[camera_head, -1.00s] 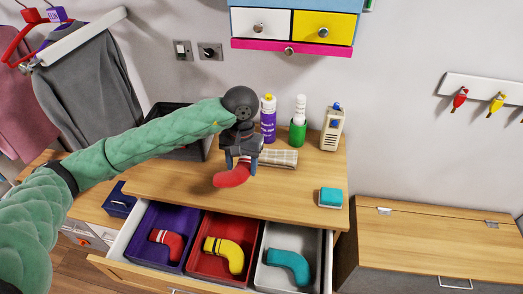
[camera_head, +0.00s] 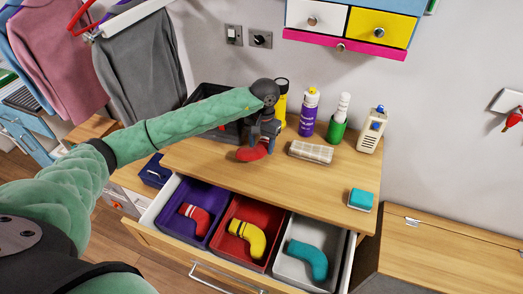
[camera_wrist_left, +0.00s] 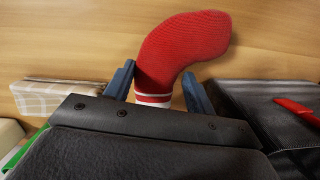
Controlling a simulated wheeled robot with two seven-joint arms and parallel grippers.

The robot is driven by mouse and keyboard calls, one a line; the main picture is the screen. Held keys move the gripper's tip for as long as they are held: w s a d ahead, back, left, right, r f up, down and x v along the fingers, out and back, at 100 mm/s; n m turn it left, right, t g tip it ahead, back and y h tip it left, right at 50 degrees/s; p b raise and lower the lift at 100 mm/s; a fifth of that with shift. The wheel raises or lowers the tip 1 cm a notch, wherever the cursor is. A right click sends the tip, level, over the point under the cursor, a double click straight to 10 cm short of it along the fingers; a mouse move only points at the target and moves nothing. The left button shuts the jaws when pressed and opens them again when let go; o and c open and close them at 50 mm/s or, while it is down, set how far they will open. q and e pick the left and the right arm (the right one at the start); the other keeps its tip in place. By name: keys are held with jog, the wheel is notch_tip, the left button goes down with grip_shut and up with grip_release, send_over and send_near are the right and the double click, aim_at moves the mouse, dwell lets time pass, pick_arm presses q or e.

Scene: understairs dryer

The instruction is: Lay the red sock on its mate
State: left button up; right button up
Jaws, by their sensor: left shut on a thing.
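My left gripper (camera_head: 264,138) is shut on a red sock (camera_head: 256,151) and holds it above the wooden cabinet top. In the left wrist view the sock (camera_wrist_left: 185,50) hangs out between the blue fingers (camera_wrist_left: 158,90), gripped at its white-striped cuff. Its mate, another red sock with white stripes (camera_head: 196,217), lies in the purple bin (camera_head: 172,220) at the left of the open drawer. A yellow sock (camera_head: 249,237) lies in the red bin (camera_head: 232,257), and a teal sock (camera_head: 308,258) in the grey bin (camera_head: 290,270). My right gripper is not in view.
A black tray (camera_head: 207,101) is behind my arm. A teal block (camera_head: 361,199) sits at the right. The front middle top is clear.

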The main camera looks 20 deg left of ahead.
aim_at(262, 144)
pick_arm(q)
jog(key=shift+f, duration=0.45)
notch_tip(262, 144, down, 2)
jog(key=shift+s+f+p, duration=0.1)
jog(key=shift+p, duration=0.2)
jog(key=shift+f, duration=0.4)
jog(key=o, duration=0.8)
jog(key=shift+o, duration=0.9)
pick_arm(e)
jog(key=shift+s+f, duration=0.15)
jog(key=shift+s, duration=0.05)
